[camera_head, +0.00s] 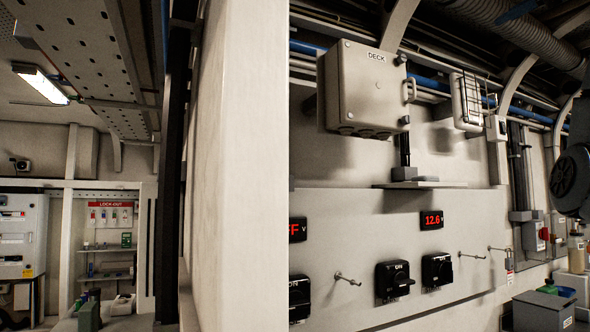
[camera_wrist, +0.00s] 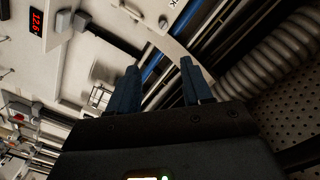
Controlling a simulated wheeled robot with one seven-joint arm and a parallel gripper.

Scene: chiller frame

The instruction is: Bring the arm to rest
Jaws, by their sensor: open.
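My gripper (camera_wrist: 160,80) shows in the wrist view with its two blue-grey fingers apart and nothing between them. Behind the fingers are a blue pipe, dark cable runs and a pale curved rib, seen tilted. In the head view, a dark rounded part of my arm (camera_head: 572,180) shows at the right edge, in front of the wall. My gripper is not seen in the head view.
A DECK box (camera_head: 362,88) hangs on the wall above a small shelf (camera_head: 420,185). Below are black rotary switches (camera_head: 394,281), a 12.6 display (camera_head: 432,220) and protruding pegs (camera_head: 348,279). A pale pillar (camera_head: 236,160) stands left of centre. A ribbed duct (camera_wrist: 262,70) runs close by overhead.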

